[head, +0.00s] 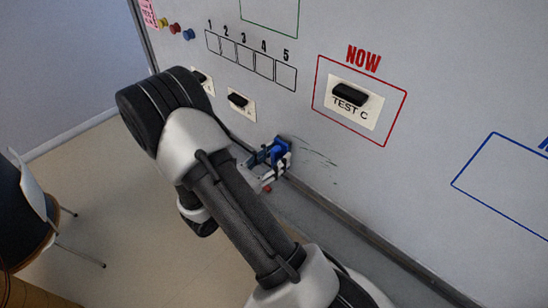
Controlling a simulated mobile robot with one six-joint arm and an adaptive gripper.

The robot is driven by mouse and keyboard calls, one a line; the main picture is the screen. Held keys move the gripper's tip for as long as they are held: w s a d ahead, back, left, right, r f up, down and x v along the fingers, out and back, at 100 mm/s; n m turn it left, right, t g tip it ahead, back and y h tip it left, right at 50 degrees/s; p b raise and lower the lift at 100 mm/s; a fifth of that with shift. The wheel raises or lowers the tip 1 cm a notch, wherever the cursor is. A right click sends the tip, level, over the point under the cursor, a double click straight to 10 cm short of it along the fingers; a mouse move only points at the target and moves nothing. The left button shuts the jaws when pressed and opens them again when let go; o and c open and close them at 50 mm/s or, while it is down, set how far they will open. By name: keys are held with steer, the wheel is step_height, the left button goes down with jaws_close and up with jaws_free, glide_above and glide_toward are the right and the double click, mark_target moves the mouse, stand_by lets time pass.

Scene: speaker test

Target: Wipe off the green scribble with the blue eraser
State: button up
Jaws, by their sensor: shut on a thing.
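My gripper (268,171) is low on the whiteboard, left of centre, partly hidden by my own arm. It is shut on the blue eraser (280,149), which is at the board's surface; I cannot tell for sure whether it touches. Thin dark marks (318,153) are on the board just right of the eraser. A green-outlined box (269,22) is at the top, cut off by the picture edge.
A card reading TEST C (350,106) hangs under a black clip inside the red NOW box. Smaller clipped cards (240,103) are left of it. Round magnets (175,28) are at upper left. The board's lower ledge (345,222) runs below. A chair (35,210) stands at left.

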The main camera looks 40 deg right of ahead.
steer(key=shift+d, duration=0.95)
